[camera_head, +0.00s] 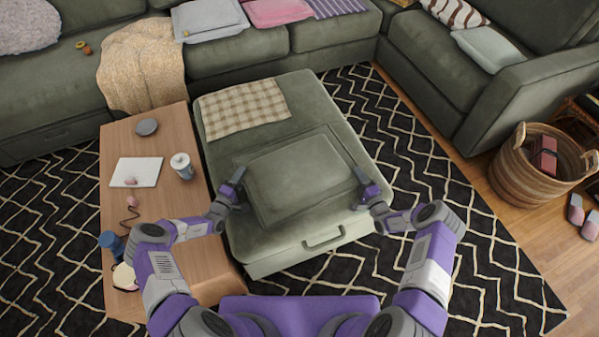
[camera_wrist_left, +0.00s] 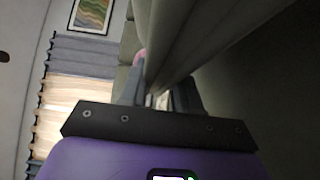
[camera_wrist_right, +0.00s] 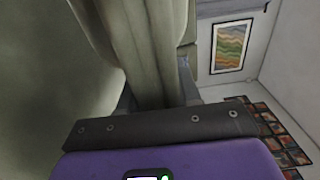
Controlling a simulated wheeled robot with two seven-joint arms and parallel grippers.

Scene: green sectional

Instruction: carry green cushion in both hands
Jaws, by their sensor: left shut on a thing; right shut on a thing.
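The green cushion (camera_head: 302,175) is a square with a flat border, seen over the green ottoman in the head view. My left gripper (camera_head: 238,177) is shut on its left edge. My right gripper (camera_head: 362,177) is shut on its right edge. In the left wrist view the cushion (camera_wrist_left: 190,35) runs between the fingers, and in the right wrist view the cushion (camera_wrist_right: 148,50) does too. I cannot tell whether the cushion touches the ottoman below it.
The ottoman (camera_head: 345,140) has a checked cloth (camera_head: 243,108) at its far left. A wooden table (camera_head: 185,245) with several small items stands to its left. The sofa (camera_head: 240,55) is behind, and a wicker basket (camera_head: 515,175) is at the right. Patterned rug surrounds the ottoman.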

